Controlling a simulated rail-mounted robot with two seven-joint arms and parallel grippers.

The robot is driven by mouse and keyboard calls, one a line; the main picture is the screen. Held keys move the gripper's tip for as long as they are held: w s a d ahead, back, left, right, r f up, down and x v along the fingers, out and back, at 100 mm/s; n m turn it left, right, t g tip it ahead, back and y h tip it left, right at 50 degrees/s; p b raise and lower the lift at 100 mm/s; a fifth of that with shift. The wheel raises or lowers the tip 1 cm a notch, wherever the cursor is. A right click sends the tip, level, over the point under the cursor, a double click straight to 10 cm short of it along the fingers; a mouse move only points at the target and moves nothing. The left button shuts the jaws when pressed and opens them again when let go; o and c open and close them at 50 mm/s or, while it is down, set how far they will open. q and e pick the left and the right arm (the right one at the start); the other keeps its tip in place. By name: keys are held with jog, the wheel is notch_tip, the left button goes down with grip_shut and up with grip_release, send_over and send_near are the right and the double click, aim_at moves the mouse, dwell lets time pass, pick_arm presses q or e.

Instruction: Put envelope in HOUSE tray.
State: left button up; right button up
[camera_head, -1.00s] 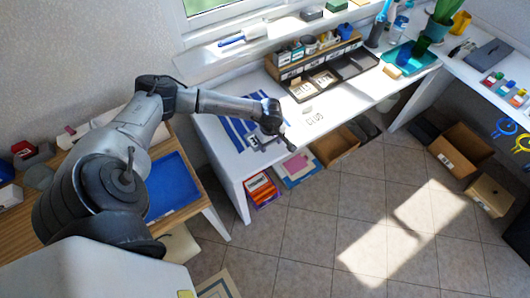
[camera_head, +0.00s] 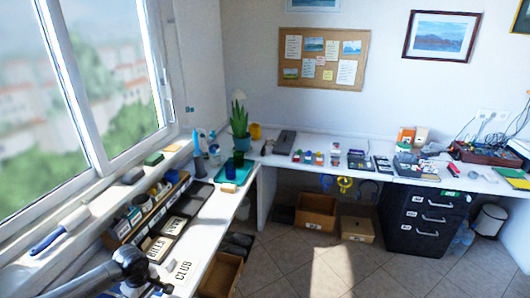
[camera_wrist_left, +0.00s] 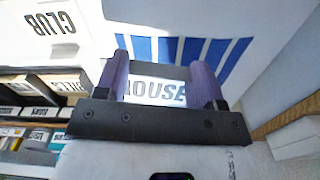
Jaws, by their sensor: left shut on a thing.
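My left gripper (camera_wrist_left: 163,90) has its two purple fingers shut on a white envelope (camera_wrist_left: 155,94) marked HOUSE in the left wrist view. The fingers hide the ends of the word. A row of dark trays (camera_head: 200,195) stands along the window-side desk. One label seems to read BILLS; I cannot tell which tray is HOUSE. My right gripper is out of view.
A wooden rack of small items (camera_head: 150,205) backs the trays. A teal mat (camera_head: 234,168) lies farther along.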

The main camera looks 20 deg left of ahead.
pick_arm(q)
jog(key=s+d+m, duration=0.6)
jog(key=d+m, duration=0.2)
jog(key=d, duration=0.2)
jog(key=d+r+m, duration=0.8)
jog(key=d+r, duration=0.4)
jog(key=d, duration=0.4)
jog(key=w+d+r, duration=0.4)
jog(key=w+r, duration=0.2)
jog(key=r, duration=0.5)
jog(key=s+r+p, duration=0.3)
jog(key=r+p, duration=0.7)
jog(key=p, duration=0.1)
jog(key=s+r+p, duration=0.3)
jog(key=r+p, duration=0.8)
jog(key=p, duration=0.1)
jog(key=s+r+p, duration=0.3)
jog(key=r+p, duration=0.7)
jog(key=p, duration=0.1)
jog(key=shift+r+m, duration=0.15)
jog(key=shift+m, duration=0.25)
